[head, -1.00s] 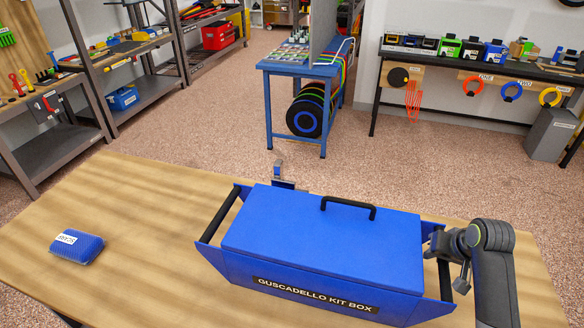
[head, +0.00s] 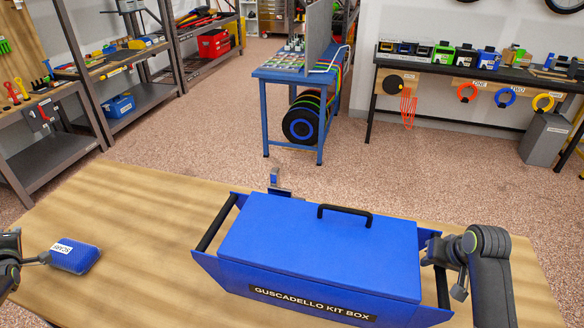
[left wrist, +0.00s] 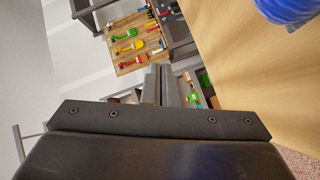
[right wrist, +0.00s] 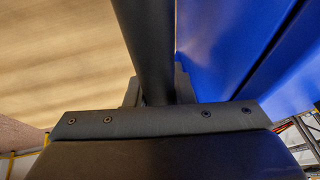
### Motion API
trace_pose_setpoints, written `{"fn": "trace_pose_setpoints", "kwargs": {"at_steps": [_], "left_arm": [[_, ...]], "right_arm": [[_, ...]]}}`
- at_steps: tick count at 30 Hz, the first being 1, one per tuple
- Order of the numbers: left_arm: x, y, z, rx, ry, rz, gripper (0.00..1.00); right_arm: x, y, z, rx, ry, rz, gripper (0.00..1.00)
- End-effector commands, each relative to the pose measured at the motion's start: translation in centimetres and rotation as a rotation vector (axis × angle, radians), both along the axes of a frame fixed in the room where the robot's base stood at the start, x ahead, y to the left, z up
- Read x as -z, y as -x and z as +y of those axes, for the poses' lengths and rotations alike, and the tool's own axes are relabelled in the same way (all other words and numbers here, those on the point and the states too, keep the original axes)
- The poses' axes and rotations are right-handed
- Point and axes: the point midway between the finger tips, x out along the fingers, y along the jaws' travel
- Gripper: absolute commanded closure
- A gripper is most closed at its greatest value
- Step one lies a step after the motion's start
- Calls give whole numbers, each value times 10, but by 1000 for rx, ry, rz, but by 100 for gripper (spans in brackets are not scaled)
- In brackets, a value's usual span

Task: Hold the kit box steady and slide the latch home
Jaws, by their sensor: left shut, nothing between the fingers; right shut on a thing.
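The blue kit box (head: 315,240) sits closed on the table, with a black lid handle (head: 345,212) and a dark bar at each end. My right gripper (head: 437,257) is shut on the right end bar (head: 442,288); the right wrist view shows the bar (right wrist: 148,50) between its fingers, beside the blue wall. A small upright metal piece with blue on it (head: 274,178), maybe the latch, stands at the box's far edge; its lower part is hidden. My left gripper (head: 45,258) is at the table's left, near the blue scrubbing block. Its fingers (left wrist: 158,85) are shut and empty.
The blue block with a white label (head: 75,257) lies on the table's left, close to my left gripper. The wooden tabletop (head: 140,215) is clear between block and box. A blue bench (head: 290,75) and shelves stand beyond, across the floor.

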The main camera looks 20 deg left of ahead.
Motion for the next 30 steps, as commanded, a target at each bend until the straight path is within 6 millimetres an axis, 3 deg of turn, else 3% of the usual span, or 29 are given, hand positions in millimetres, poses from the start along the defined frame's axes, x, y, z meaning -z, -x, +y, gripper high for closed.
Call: {"fn": "trace_pose_setpoints", "kwargs": {"at_steps": [1,6,12,15,21,30], "left_arm": [[-5,-41,-18,73,-46,62,100],[-25,-143,-74,289,-271,315,100],[-70,-245,-144,486,-577,579,100],[-94,-284,-178,564,-685,689,100],[-120,-328,-240,723,-710,813,100],[-136,-350,-348,1079,-548,862,100]], "right_arm": [[8,4,1,-1,-3,19,100],[7,4,0,0,-2,18,100],[7,4,0,0,-2,18,100],[7,4,0,0,-2,17,100],[7,3,0,1,-1,17,100],[7,3,0,2,-1,17,100]]}}
